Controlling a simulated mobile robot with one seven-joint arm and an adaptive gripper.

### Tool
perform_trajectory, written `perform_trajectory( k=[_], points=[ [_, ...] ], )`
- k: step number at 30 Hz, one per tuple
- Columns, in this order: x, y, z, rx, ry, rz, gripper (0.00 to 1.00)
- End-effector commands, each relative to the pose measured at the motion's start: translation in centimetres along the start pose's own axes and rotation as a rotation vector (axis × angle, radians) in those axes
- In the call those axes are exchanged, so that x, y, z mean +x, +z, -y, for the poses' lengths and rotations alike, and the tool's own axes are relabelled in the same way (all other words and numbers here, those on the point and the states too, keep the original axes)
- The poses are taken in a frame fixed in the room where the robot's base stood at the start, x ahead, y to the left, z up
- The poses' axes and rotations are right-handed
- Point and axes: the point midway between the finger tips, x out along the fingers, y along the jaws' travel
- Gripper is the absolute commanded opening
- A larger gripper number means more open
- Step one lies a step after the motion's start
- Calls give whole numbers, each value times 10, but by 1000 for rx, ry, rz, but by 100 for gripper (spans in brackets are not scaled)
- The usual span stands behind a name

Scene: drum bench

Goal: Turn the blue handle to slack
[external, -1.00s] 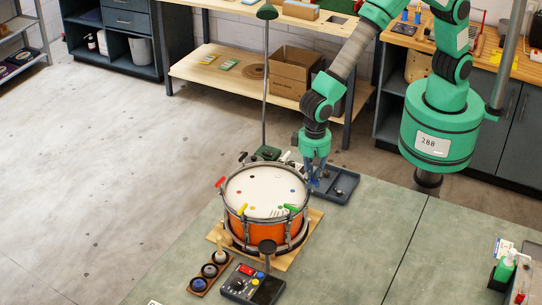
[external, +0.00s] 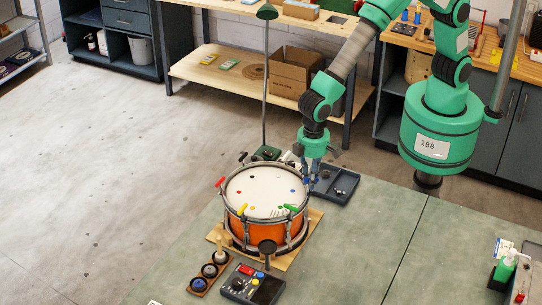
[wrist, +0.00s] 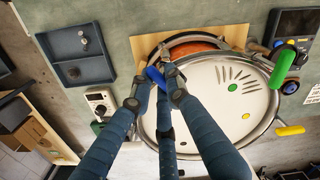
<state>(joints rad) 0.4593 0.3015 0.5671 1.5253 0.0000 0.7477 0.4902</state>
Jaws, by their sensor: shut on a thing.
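The orange drum (external: 252,232) with a white head stands on a wooden board on the bench. The blue handle (wrist: 154,77) sits at the drum's rim; in the wrist view it lies between the fingertips of my gripper (wrist: 155,90). In the external view my gripper (external: 311,178) reaches down to the drum's far right rim and mostly hides the blue handle. The fingers are closed on the handle. A green handle (wrist: 283,68) and a yellow handle (wrist: 291,130) stick out from the rim, and a red handle (external: 219,182) is on the left.
A dark tray (external: 345,183) with small parts lies right of the drum. A box with knobs (external: 252,285) and a wooden rack of round pieces (external: 209,271) stand in front. A lamp post (external: 265,80) rises behind.

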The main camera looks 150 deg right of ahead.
Motion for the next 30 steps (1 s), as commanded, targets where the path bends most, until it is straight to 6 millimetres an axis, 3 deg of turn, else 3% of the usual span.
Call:
perform_trajectory(
  k=[30],
  points=[
    [-1,-5,2,-965,0,-2,0]
  ],
)
